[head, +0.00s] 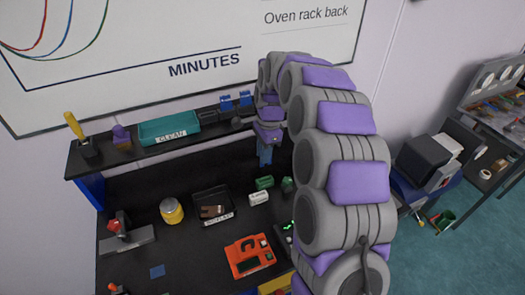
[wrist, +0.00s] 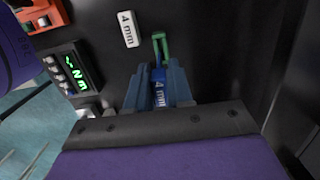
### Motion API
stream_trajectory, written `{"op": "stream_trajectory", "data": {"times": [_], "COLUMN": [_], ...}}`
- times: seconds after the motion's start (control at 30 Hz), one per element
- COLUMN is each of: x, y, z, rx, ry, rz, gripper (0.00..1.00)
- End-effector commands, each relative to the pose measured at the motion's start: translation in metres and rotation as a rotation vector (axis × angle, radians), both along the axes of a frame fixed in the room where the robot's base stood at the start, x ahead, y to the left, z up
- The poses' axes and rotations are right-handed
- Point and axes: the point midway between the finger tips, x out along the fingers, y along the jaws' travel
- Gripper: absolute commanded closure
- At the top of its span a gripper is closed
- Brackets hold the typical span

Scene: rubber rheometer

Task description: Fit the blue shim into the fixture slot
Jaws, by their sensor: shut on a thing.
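My gripper (wrist: 158,78) has blue fingers, shut on a small blue shim (wrist: 159,75) seen between them in the wrist view. In the head view my gripper (head: 264,157) points down above the back of the black bench, and the shim cannot be made out there. A white block marked "4 mm" (wrist: 128,29) lies left of the green piece.
The bench holds a green block (head: 264,182), a white block (head: 259,198), a black tray (head: 213,208), a yellow jar (head: 171,211) and an orange device (head: 249,256). A shelf (head: 185,145) runs along the back. A green-lit display (wrist: 77,67) stands left of my gripper.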

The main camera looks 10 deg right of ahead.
Motion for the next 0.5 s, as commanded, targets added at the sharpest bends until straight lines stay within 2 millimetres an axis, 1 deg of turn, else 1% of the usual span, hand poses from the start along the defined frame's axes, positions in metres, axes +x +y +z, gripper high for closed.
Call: {"op": "stream_trajectory", "data": {"times": [0.07, 0.5], "x": [-0.001, -0.001], "y": [0.002, 0.002], "z": [0.002, -0.034], "rx": [-0.001, -0.003], "ry": [0.002, 0.003], "rz": [-0.001, 0.000], "gripper": [1.00, 1.00]}}
